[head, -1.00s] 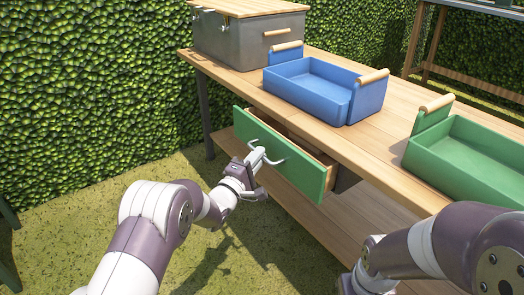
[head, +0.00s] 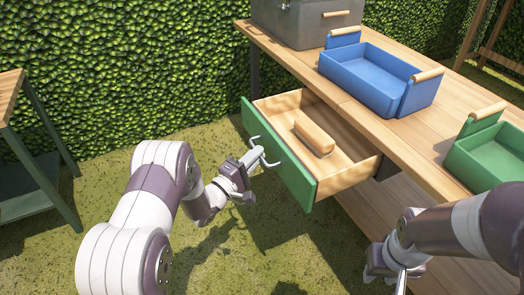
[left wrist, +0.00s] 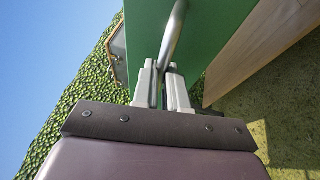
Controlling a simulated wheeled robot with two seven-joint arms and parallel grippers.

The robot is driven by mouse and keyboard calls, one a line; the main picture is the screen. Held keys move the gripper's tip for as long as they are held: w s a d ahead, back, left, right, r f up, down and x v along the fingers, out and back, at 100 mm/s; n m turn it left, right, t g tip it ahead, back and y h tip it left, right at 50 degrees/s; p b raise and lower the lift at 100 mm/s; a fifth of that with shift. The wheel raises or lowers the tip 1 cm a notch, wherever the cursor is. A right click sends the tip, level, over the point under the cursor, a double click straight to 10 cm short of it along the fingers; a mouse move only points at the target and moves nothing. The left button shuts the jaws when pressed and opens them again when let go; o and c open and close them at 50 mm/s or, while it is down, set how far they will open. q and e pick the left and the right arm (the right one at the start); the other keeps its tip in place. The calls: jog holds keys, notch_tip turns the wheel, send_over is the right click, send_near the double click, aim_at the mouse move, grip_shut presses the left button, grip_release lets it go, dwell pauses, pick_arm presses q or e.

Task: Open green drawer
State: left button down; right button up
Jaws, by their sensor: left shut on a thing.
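The green drawer (head: 301,186) is pulled well out from under the wooden table, and its wooden inside shows. A light wooden block-like thing (head: 314,136) lies in it. My left gripper (head: 252,159) is shut on the drawer's metal handle (head: 268,150). In the left wrist view, the fingers (left wrist: 164,85) close around the curved handle (left wrist: 174,35) in front of the green drawer face (left wrist: 205,40). My right gripper (head: 388,270) hangs low at the right, below the table top; its fingers are too unclear to judge.
On the table (head: 345,100) stand a blue tray (head: 362,84), a green tray (head: 490,160) and a grey box (head: 300,25). A green-legged table (head: 45,175) is at the left. Grass lies open in front, and a hedge (head: 150,60) is behind.

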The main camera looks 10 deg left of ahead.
dwell(0.3)
pick_arm(q)
jog(key=c, duration=1.2)
grip_release()
jog(key=p+v, duration=0.5)
jog(key=v, duration=0.7)
jog(key=shift+s+a, duration=0.2)
jog(key=shift+s, duration=0.15)
